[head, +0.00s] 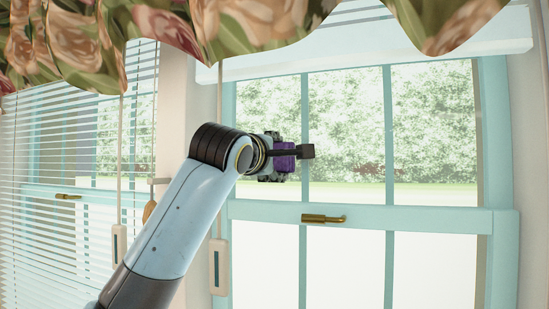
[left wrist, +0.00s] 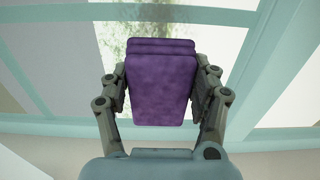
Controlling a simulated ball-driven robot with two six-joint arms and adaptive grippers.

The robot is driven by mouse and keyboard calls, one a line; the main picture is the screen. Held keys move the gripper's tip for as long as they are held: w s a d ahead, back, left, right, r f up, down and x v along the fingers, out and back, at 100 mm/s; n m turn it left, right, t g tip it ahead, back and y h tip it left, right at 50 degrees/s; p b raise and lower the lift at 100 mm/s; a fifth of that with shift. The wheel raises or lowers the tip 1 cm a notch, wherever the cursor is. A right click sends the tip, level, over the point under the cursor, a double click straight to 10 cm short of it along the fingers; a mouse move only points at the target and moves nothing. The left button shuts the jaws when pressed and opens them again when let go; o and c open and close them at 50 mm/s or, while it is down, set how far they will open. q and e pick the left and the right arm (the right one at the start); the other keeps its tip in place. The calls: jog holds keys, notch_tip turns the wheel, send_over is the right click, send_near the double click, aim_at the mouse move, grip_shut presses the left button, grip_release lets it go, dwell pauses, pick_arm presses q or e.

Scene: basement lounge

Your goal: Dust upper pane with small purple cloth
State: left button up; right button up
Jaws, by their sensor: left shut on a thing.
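The small purple cloth (left wrist: 160,88) is a folded pad held between the fingers of my left gripper (left wrist: 163,85). In the head view the cloth (head: 284,158) shows as a small purple patch at the end of my left arm, and my left gripper (head: 300,151) is shut on it. It appears in front of the upper pane (head: 345,130), left of the middle. I cannot tell whether the cloth touches the glass. Trees and grass show through the upper pane. My right gripper is in neither view.
A teal sash rail (head: 400,217) with a brass latch (head: 323,218) crosses below the upper pane. A floral valance (head: 250,25) hangs above. A second window with blinds (head: 60,200) stands at left. Cords with pulls (head: 219,268) hang near my arm.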

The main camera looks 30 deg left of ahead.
pick_arm(q)
jog(key=shift+w, duration=0.25)
